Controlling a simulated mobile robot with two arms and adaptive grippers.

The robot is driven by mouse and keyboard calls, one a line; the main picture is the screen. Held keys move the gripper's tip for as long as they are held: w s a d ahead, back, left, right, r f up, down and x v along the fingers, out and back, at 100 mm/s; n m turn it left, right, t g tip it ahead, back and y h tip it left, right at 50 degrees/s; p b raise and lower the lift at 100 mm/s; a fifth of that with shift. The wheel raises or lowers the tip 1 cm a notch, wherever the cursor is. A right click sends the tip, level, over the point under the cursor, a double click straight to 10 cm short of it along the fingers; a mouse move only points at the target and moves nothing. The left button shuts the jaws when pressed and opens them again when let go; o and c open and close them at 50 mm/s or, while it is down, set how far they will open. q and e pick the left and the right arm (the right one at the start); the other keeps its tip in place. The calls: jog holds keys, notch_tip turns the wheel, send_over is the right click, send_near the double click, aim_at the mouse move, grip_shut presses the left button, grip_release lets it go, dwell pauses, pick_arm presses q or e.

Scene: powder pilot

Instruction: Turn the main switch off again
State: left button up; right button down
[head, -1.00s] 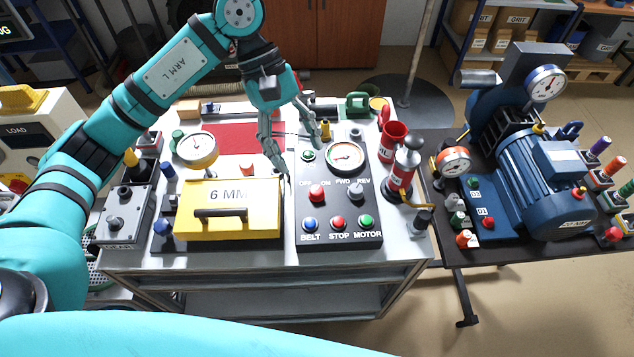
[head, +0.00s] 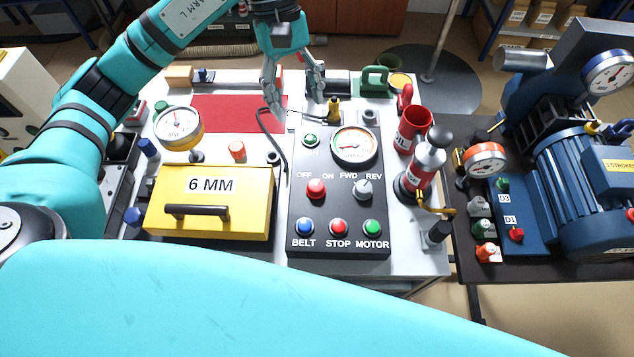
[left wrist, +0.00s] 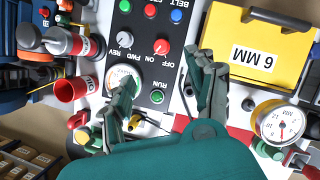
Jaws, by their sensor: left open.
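The black control panel (head: 340,215) stands on the bench. It carries a red knob (head: 316,188) under the OFF and ON labels, which I take as the main switch. Which way it points is too small to tell. The knob also shows in the left wrist view (left wrist: 163,46). My left gripper (head: 297,108) is open and empty, beyond the panel's far edge in the head view, with its fingers pointing down. In the left wrist view its two fingers (left wrist: 165,88) spread apart, with the knob showing beyond the gap. My right gripper is out of view.
On the panel are a green RUN lamp (head: 310,140), a gauge (head: 354,146), a FWD/REV knob (head: 363,190) and a row of buttons. A yellow 6 MM box (head: 235,222) stands left.

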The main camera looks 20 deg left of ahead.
pick_arm(q)
notch_tip(320, 180, down, 3)
jog(key=b, duration=0.2)
jog(key=p, duration=0.6)
send_near(316, 186)
jog(key=x, duration=0.8)
jog(key=shift+f, duration=0.15)
jog(key=shift+d+f, duration=0.15)
jog(key=shift+f, duration=0.2)
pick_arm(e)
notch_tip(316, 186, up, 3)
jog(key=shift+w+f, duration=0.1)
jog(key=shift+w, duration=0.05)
pick_arm(q)
jog(key=shift+c, duration=0.4)
